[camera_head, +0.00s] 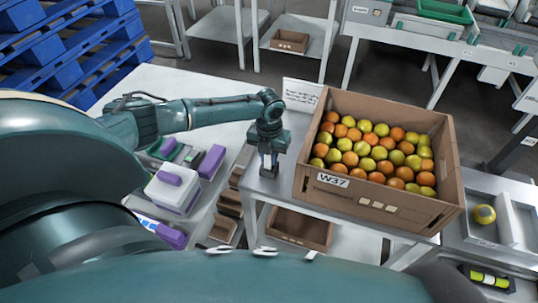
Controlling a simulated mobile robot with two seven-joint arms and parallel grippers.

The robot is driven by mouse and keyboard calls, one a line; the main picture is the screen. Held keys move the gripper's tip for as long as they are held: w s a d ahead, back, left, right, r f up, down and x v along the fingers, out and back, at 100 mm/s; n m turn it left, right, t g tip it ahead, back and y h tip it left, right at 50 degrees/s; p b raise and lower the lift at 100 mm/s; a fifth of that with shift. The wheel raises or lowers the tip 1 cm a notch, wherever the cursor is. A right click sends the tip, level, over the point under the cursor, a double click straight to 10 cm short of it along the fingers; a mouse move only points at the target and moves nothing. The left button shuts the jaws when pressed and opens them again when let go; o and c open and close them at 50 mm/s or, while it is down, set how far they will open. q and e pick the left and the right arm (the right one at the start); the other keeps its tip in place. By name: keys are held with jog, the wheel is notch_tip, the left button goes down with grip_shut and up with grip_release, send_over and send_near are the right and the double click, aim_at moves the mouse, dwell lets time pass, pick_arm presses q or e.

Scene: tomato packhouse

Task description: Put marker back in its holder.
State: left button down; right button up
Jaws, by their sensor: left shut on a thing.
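My left gripper (268,172) points down over the near left corner of the grey metal table, just left of the large cardboard box. It is shut on a small, thin, pale thing, seemingly the marker (267,171), which the fingers mostly hide. I cannot tell whether the held thing touches the table. I cannot make out the marker's holder for sure. My right gripper is not in view.
The cardboard box (375,202), labelled W37, is full of orange and yellow-green tomatoes. Purple-and-white items (174,190) lie at left. Blue pallets (70,45) stand back left.

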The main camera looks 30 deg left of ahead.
pick_arm(q)
jog(key=shift+f, duration=0.15)
jog(key=c, duration=1.2)
grip_release()
jog(key=shift+c, duration=0.6)
jog(key=shift+c, duration=1.1)
